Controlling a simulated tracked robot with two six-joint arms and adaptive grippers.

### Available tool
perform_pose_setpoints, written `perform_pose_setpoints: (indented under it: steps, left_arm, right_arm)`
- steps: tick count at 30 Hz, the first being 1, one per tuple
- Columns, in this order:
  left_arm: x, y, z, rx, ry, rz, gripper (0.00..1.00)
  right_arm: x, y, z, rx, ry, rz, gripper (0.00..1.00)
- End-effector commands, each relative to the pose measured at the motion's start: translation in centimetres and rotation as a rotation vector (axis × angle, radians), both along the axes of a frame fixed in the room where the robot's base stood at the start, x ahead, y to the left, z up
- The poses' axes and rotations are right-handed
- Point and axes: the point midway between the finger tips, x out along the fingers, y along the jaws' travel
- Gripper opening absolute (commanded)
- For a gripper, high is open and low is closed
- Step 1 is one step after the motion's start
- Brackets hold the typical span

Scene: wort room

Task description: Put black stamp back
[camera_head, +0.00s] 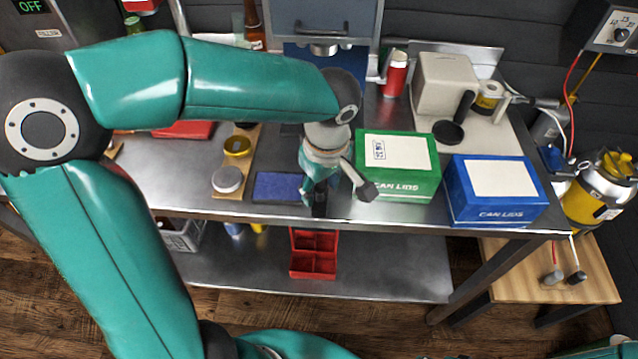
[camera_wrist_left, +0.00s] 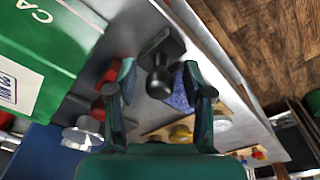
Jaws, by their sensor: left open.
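The black stamp (camera_wrist_left: 160,77), with a round knob and a flat base, shows in the left wrist view near the table's front edge. It stands beside the blue pad (camera_head: 278,187), which shows in the wrist view too (camera_wrist_left: 180,97). My left gripper (camera_head: 320,192) is above the table, between the blue pad and the green box. Its two fingers are apart, and the stamp appears in the gap between them, not gripped. In the head view the gripper largely covers the stamp. My right gripper is not in view.
A green can-lids box (camera_head: 408,185) and a blue one (camera_head: 497,211) stand right of my left gripper. A wooden strip with a yellow tin (camera_head: 237,146) and a pale round lid (camera_head: 227,179) lies to the left. A red divided tray (camera_head: 313,264) sits on the lower shelf.

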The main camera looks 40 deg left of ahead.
Motion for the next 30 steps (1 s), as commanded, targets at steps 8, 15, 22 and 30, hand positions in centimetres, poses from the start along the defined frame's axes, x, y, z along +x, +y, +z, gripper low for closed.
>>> perform_pose_setpoints:
  steps: [8,15,22,30]
  left_arm:
    - [0.0,-0.2,1.5,0.0,-0.003,0.0,0.52]
    - [-0.1,-0.7,6.0,-0.002,-0.006,-0.002,0.52]
    - [-0.3,-1.1,10.3,-0.001,-0.004,-0.001,0.52]
    - [-0.5,-1.3,12.2,0.0,-0.001,-0.001,0.52]
  right_arm:
    - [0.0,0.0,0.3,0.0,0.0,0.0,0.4]
    - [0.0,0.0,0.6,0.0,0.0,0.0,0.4]
    - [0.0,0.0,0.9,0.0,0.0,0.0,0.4]
    - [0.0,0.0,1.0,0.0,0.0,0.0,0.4]
